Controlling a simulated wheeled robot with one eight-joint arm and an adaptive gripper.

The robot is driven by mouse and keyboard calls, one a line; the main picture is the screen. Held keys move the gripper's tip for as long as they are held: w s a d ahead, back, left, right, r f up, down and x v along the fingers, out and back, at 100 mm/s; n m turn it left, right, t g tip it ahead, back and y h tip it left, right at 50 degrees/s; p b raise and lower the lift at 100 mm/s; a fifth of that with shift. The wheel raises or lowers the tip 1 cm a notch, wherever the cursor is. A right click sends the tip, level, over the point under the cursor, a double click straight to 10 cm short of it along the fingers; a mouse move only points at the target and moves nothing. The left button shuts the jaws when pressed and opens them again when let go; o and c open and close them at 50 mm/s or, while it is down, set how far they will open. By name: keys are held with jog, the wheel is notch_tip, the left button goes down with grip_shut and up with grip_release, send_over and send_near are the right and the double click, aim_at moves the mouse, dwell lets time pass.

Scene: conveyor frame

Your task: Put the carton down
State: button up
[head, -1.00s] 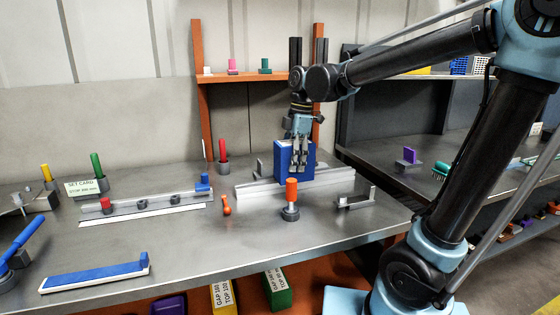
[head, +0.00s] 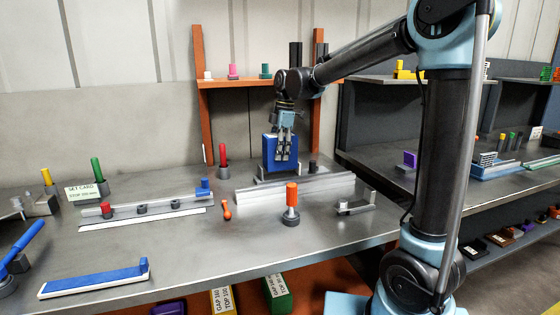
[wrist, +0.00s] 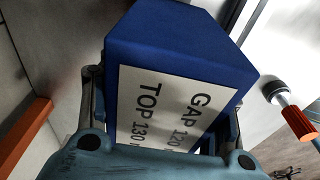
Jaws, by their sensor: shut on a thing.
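The blue carton (head: 269,154) is held upright by my gripper (head: 285,154) over the back of the bench, behind the long grey rail (head: 310,186). In the wrist view the carton (wrist: 160,50) fills the middle, with a finger along each side. Its white label (wrist: 165,115) reads GAP 120 and TOP 130. My gripper is shut on the carton. The carton's lower edge is near a grey bracket (head: 262,176) behind the rail; I cannot tell whether it touches anything below.
An orange-topped peg (head: 291,200) and a grey bracket (head: 355,207) stand in front of the rail. A dark peg (head: 313,167) is right of the carton. A red-handled peg (head: 223,157) stands to its left.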

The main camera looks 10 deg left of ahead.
jog(key=shift+w+a, duration=0.15)
jog(key=shift+w, duration=0.1)
jog(key=shift+w+a+f, duration=0.1)
jog(key=shift+w+f, duration=0.05)
jog(key=shift+f, duration=1.6)
jog(key=o, duration=1.1)
jog(key=shift+f, duration=0.1)
jog(key=shift+c, duration=0.2)
jog(key=r, duration=0.4)
jog(key=d+r, duration=0.1)
jog(key=r, duration=0.3)
jog(key=w+r, duration=0.1)
jog(key=r, duration=0.3)
jog(key=shift+d, duration=0.3)
